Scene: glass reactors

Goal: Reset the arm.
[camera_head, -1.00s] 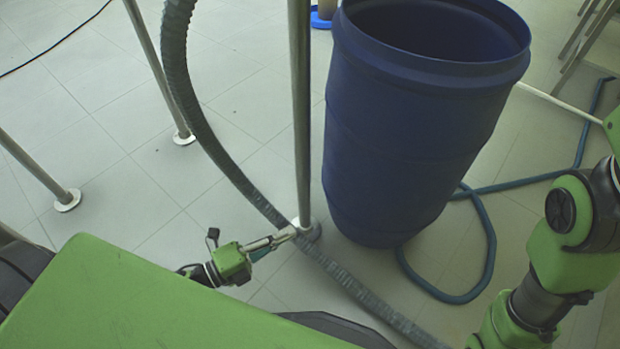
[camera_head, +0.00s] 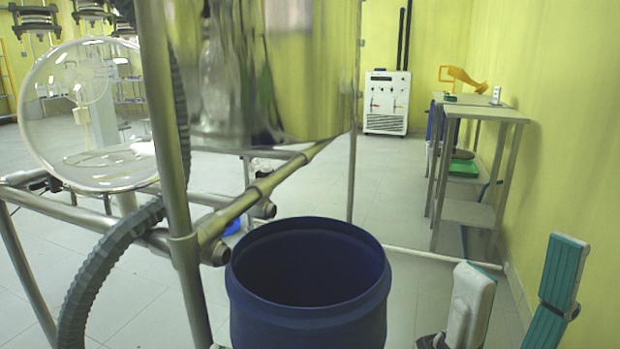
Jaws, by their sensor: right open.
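My right gripper (camera_head: 521,258) shows at the lower right, with its fingers pointing up. One finger is pale grey and the other has a ribbed teal pad. The fingers are wide apart with nothing between them, so it is open. It stands to the right of a blue barrel (camera_head: 308,308), apart from it in the picture. The rest of the right arm is below the picture's edge. My left gripper is not in view.
A metal frame (camera_head: 180,215) with a grey corrugated hose (camera_head: 97,270) and a round glass flask (camera_head: 95,110) stands at the left. A shiny steel vessel (camera_head: 300,70) hangs at the top. A metal table (camera_head: 478,112) and a white cabinet (camera_head: 387,100) stand farther back, with open floor before them.

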